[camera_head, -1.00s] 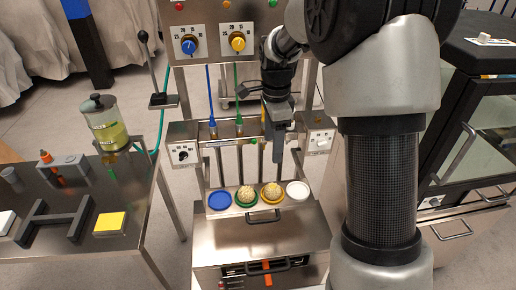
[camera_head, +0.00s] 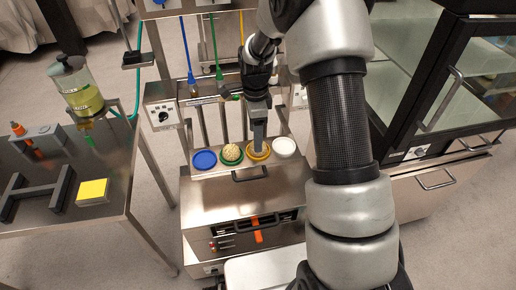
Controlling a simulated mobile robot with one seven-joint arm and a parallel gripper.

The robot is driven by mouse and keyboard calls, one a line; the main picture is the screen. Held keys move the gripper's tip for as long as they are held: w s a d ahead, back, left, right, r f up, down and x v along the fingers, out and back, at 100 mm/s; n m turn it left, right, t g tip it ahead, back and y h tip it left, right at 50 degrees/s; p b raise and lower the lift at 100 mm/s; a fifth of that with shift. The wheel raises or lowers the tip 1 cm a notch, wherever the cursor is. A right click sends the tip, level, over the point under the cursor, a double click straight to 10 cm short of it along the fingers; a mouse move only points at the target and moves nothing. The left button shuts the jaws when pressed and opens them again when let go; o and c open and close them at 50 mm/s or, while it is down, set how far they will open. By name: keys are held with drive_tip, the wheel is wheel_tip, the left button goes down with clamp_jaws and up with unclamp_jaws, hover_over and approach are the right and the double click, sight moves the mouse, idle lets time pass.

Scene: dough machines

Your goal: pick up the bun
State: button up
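One round, pale, bumpy bun (camera_head: 231,152) sits on a green dish.
A blue dish (camera_head: 204,160) and a white dish (camera_head: 284,147) stand at the two ends of the row. A steel machine (camera_head: 240,195) is below them. A steel table (camera_head: 110,200) is at left, and a glass-door cabinet (camera_head: 425,90) at right.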

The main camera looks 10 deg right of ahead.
drive_tip(key=f, duration=0.3)
drive_tip(key=f+b, duration=0.1)
drive_tip(key=f, duration=0.1)
drive_tip(key=shift+w+d, duration=0.25)
drive_tip(key=shift+d, duration=0.15)
drive_tip(key=shift+r, duration=0.1)
drive_tip(key=c, duration=1.2)
